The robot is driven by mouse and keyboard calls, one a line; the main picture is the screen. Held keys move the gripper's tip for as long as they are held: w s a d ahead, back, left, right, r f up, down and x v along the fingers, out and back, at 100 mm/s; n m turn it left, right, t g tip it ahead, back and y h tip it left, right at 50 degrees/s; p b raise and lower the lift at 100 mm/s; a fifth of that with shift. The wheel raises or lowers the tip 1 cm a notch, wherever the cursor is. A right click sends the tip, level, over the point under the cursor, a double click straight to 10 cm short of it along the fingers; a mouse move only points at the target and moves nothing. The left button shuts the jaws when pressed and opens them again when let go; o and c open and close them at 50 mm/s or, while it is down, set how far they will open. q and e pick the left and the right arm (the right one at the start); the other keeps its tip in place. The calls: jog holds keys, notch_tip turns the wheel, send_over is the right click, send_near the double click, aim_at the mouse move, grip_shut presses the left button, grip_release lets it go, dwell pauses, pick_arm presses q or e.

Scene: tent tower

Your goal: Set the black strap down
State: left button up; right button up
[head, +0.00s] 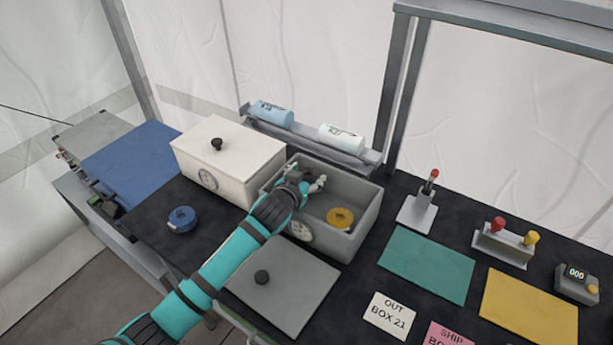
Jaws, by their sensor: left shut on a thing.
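My left gripper (318,184) reaches into the open grey box (365,215), over its left part. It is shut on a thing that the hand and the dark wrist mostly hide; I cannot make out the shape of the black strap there. A yellow strap roll (340,217) lies inside the grey box, to the right of my gripper. A blue strap roll (182,218) lies on the dark table top, left of my arm. My right gripper is out of view.
A closed cream box (230,160) with a dial stands left of the grey box. A grey lid (284,297) lies in front. Blue and white bottles (272,113) lie on a rack behind. Green (427,262) and yellow mats (528,308) lie bare at right, near a two-knob stand (503,246).

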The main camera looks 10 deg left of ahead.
pick_arm(q)
jog(key=shift+f, duration=0.1)
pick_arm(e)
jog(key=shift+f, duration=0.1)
pick_arm(q)
jog(key=shift+f, duration=0.25)
jog(key=shift+s+f+b, duration=0.2)
jog(key=shift+f+b, duration=0.1)
jog(key=shift+f, duration=0.05)
jog(key=o, duration=0.9)
jog(key=shift+f, duration=0.1)
jog(key=shift+o, duration=0.2)
jog(key=shift+f, duration=0.15)
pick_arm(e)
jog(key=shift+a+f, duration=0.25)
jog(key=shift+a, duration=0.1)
pick_arm(q)
jog(key=shift+r+p, duration=0.3)
jog(key=shift+r, duration=0.25)
jog(key=shift+s, duration=0.2)
jog(key=v, duration=0.6)
jog(key=r+b+v, duration=0.1)
jog(key=v, duration=0.4)
jog(key=shift+s+r, duration=0.1)
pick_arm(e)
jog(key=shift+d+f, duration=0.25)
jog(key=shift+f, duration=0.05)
